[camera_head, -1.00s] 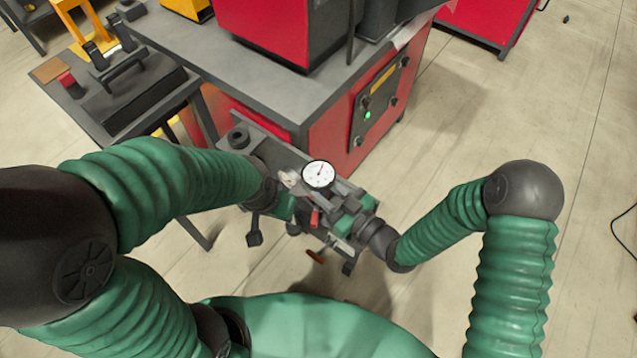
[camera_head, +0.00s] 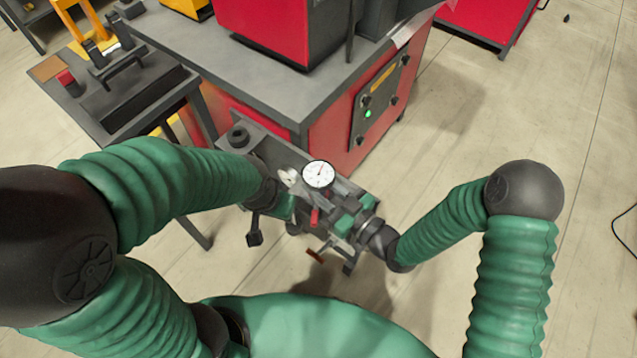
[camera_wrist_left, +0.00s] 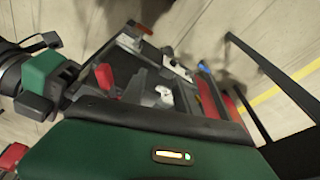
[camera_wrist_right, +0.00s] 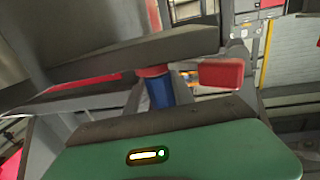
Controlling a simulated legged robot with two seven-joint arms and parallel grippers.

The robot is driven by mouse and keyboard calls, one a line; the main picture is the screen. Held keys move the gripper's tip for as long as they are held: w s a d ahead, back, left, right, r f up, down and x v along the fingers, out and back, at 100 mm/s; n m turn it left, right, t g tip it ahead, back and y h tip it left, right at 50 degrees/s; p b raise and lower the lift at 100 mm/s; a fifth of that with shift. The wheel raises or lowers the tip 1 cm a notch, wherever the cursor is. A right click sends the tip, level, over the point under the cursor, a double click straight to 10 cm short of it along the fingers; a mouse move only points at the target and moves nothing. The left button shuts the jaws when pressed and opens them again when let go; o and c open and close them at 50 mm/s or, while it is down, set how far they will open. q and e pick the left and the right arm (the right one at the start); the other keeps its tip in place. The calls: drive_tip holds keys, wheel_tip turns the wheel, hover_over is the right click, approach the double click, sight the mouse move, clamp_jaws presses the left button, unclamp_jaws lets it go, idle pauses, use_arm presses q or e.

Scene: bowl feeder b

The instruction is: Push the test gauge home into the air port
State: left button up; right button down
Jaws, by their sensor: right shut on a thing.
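The test gauge (camera_head: 318,174) has a round white dial with a dark rim. It stands face up over the grey metal fixture in the middle of the head view. My right gripper (camera_head: 342,204) comes in from the lower right, beside and just below the dial. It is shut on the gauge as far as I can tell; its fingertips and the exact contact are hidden. My left gripper (camera_head: 287,206) is at the left side of the fixture, partly behind its own arm, and its jaws are not clear. I cannot make out the air port.
The grey fixture (camera_head: 262,143) sticks out from a red machine with a grey top (camera_head: 290,98). A red handle (camera_head: 315,216) sits between my grippers. A blue cylinder (camera_wrist_right: 158,92) and a red block (camera_wrist_right: 221,74) are close in the right wrist view. Open floor lies at right.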

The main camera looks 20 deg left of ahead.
drive_tip(key=shift+f, duration=0.25)
idle(0.9)
